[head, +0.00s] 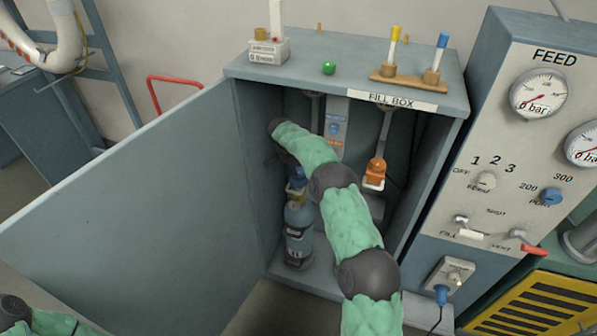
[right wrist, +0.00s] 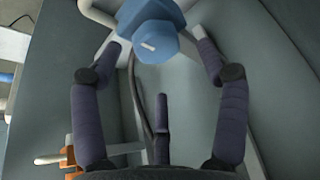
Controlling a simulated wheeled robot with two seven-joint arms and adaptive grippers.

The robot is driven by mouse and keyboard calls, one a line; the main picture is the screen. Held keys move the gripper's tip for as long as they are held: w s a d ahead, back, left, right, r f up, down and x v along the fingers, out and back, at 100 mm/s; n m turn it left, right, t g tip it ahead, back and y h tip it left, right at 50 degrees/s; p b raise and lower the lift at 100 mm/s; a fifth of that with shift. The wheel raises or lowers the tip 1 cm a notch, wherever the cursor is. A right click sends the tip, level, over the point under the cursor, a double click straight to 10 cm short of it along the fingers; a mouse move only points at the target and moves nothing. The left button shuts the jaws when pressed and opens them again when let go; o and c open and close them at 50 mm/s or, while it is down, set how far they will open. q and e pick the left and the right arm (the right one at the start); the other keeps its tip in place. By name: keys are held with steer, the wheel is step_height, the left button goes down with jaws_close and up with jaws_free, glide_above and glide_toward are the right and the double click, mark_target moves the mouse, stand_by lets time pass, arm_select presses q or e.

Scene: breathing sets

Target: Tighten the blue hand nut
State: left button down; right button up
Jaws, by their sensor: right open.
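The blue hand nut (right wrist: 150,32) shows at the top of the right wrist view, with a pale mark on its face. My right gripper (right wrist: 158,46) is open, with one finger on each side of the nut's lower part. I cannot tell whether the fingertips touch it. In the head view my right arm reaches into the fill box (head: 350,72), and its gripper (head: 278,160) is small, dark and mostly hidden. A blue fitting (head: 297,184) there sits on top of a blue cylinder (head: 298,232); it may be the nut. My left gripper is out of view.
The box's grey door (head: 130,200) stands open on the left. An orange-handled hanging part (head: 375,172) is right of my arm inside the box. A gauge panel (head: 510,150) stands close on the right. Small fittings, including a green knob (head: 328,68), are on top.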

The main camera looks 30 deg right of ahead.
mark_target(300, 170)
steer(key=shift+b+x, duration=0.35)
steer(key=shift+x, duration=1.35)
steer(key=c, duration=0.7)
steer(key=shift+r, duration=0.15)
steer(key=c, duration=0.4)
